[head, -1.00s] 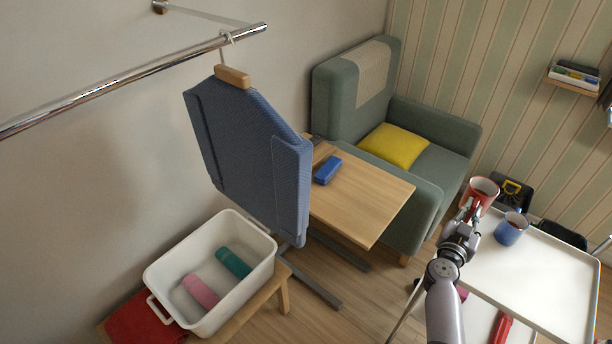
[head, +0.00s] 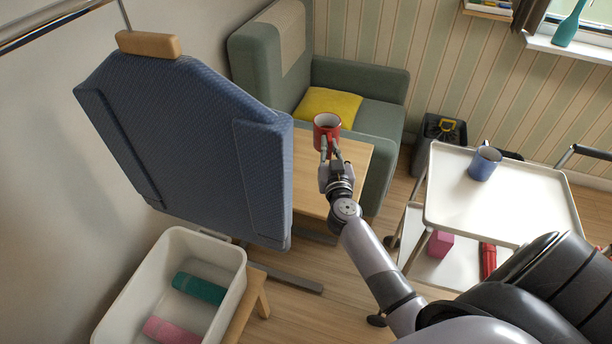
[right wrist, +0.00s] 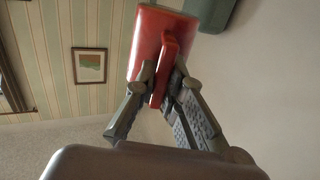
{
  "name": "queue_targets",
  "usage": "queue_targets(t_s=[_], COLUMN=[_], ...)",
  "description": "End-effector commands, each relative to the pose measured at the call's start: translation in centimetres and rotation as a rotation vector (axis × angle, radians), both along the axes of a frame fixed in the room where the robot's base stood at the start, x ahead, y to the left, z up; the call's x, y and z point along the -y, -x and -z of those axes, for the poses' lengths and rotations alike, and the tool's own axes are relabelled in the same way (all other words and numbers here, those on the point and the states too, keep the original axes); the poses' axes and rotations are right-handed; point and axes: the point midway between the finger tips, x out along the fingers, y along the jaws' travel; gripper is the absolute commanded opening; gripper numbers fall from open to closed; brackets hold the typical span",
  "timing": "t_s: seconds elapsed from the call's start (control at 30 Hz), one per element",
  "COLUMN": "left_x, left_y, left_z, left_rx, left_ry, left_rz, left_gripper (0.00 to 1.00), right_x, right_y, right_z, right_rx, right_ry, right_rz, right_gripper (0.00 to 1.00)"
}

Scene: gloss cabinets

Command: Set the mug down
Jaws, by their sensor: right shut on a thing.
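My right gripper (head: 330,150) is shut on the red mug (head: 327,124). It holds the mug upright in the air; in the head view the mug overlaps the small wooden table (head: 352,158) and the armchair behind. In the right wrist view the fingers (right wrist: 160,85) close on the handle of the red mug (right wrist: 155,42). A blue mug (head: 485,163) stands on the white trolley's top tray (head: 510,212). My left gripper is out of view.
A blue hanging garment-like panel (head: 190,150) hides the left part of the wooden table. A white bin (head: 215,245) holds a teal and a pink roll. A green armchair (head: 365,85) with a yellow cushion (head: 328,104) stands behind. The trolley's top tray has free room in front.

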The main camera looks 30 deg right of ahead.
Motion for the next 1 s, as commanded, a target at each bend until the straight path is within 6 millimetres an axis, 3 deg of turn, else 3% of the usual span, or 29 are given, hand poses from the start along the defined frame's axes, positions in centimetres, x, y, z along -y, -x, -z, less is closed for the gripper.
queue_targets(t_s=[0.03, 0.4, 0.57, 0.8, 1.0], left_x=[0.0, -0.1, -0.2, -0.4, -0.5], left_y=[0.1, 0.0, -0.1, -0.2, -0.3], left_z=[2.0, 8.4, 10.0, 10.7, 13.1], left_rx=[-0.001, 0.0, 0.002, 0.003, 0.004], left_ry=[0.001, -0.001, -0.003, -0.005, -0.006], left_rz=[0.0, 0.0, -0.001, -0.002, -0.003], left_gripper=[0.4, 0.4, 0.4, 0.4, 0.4], right_x=[0.0, 0.0, 0.0, 0.0, 0.0], right_y=[-0.1, -0.1, -0.1, -0.1, -0.1], right_z=[2.1, 9.9, 11.8, 12.9, 15.8], right_rx=[0.003, 0.004, 0.004, 0.005, 0.004], right_ry=[0.0, 0.002, 0.003, 0.002, 0.004], right_rz=[0.001, 0.0, 0.001, 0.0, 0.0], right_gripper=[0.0, 0.0, 0.0, 0.0, 0.0])
